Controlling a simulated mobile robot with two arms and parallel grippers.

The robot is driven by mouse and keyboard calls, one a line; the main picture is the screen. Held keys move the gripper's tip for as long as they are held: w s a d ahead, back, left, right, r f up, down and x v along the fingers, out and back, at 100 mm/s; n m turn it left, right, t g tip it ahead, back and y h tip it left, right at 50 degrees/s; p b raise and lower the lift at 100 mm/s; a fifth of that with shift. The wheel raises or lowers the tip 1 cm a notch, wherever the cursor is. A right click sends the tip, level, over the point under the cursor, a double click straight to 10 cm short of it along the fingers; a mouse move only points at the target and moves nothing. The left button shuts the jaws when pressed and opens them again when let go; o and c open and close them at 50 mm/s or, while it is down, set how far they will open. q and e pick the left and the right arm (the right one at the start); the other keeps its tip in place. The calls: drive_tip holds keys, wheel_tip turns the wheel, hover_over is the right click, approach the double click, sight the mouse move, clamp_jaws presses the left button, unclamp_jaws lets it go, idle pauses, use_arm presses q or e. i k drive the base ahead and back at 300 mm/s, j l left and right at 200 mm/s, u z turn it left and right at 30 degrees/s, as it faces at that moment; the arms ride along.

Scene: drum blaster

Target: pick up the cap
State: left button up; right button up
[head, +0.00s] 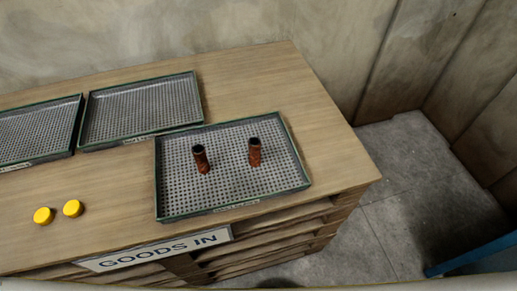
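Two yellow caps lie on the wooden table in the head view, near its front left. One cap (43,216) is at the left, and the other cap (73,208) is just right of it and slightly farther back. They sit close together but apart. Neither of my grippers is in view.
Two empty trays, one (140,110) and another (38,130), lie behind. A "GOODS IN" sign (155,250) is on the table's front.

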sight(44, 216)
drive_tip(key=u, duration=1.95)
